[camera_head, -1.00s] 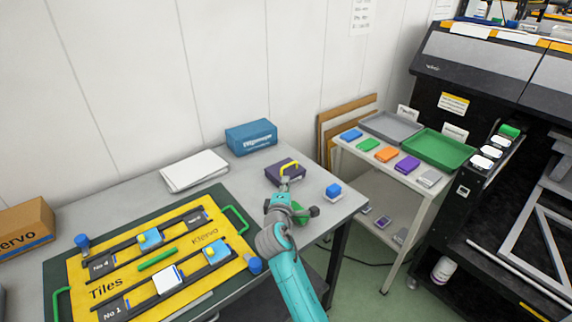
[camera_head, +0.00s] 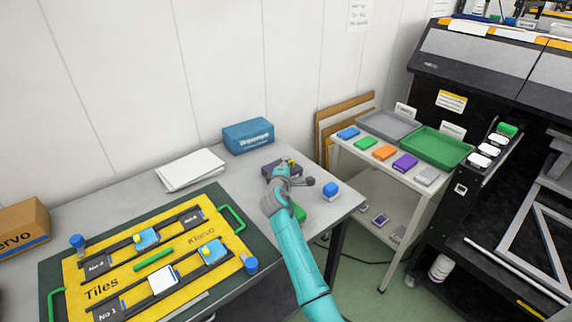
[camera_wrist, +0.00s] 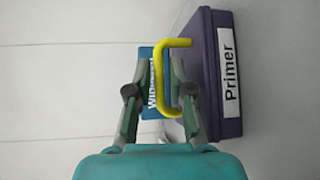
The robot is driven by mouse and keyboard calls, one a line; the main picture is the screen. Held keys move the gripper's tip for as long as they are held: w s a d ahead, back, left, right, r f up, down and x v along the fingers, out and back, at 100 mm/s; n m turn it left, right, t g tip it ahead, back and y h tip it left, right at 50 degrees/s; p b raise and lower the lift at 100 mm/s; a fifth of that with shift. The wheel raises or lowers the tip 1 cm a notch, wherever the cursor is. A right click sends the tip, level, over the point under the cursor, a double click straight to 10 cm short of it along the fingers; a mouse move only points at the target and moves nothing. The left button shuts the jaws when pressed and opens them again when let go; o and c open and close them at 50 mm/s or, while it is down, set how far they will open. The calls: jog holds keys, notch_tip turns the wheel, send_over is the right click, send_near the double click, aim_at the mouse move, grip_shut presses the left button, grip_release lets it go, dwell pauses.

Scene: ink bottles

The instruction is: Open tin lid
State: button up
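The tin is a dark purple box (camera_head: 269,168) near the back right of the table, largely covered by my gripper in the head view. My gripper (camera_wrist: 157,68) is open at the handle. The handle's bar lies between the two fingers, with the right finger on the side towards the tin. I cannot tell whether either finger touches it.
A blue wipes box (camera_head: 248,136) stands behind the tin. A blue-topped small item (camera_head: 331,190) and a green item (camera_head: 299,213) are close to my arm. A white stack (camera_head: 190,170) and the yellow tile board (camera_head: 190,252) lie to the left.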

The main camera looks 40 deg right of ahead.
jog(key=shift+w+d+f, duration=0.1)
jog(key=shift+w+d, duration=0.15)
jog(key=shift+d, duration=0.05)
jog(key=shift+c, duration=0.3)
grip_shut()
